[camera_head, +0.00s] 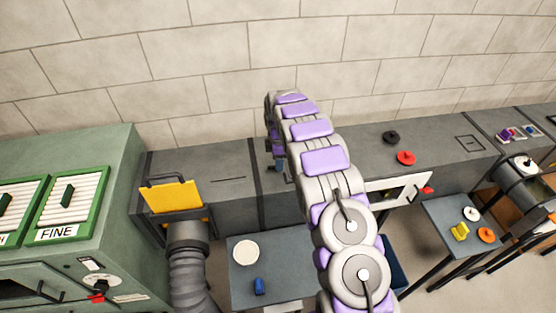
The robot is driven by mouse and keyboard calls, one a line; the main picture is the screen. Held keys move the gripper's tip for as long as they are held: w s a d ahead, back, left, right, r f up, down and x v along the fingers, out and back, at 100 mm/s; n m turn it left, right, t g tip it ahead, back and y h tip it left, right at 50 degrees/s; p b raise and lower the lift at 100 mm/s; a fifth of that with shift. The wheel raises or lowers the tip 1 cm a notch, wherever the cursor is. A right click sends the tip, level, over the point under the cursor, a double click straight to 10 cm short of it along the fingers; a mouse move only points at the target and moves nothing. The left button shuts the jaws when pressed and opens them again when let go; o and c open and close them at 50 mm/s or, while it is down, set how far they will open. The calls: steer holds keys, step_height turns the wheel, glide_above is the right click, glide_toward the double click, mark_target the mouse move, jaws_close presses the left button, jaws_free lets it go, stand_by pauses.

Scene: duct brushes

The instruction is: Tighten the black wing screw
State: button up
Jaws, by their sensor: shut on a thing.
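My purple and grey arm arches up and over the long grey duct (230,170), with its end pointing down. My gripper (275,166) is small in this view and partly hidden behind my arm. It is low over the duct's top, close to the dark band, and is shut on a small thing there. That thing is mostly hidden, and I cannot tell whether it is the black wing screw. A separate black knob-like piece (391,137) lies on the duct top further right, well apart from my gripper.
A red piece (406,157) lies near the black one. A yellow plate (171,197) stands up at the duct's left. A low table (285,270) holds a white disc (246,252) and a blue piece (259,286). A green cabinet (100,170) stands left. The brick wall is close behind.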

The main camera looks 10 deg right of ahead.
steer(key=m, duration=0.4)
steer(key=shift+w+r+m, duration=0.1)
steer(key=shift+m, duration=0.2)
steer(key=m, duration=1.3)
steer(key=shift+m, duration=0.3)
steer(key=m, duration=0.4)
steer(key=shift+p, duration=0.3)
steer(key=m, duration=0.4)
steer(key=m+p, duration=0.1)
steer(key=m, duration=0.3)
steer(key=shift+r, duration=0.1)
steer(key=shift+m+p, duration=0.4)
steer(key=shift+m, duration=1.7)
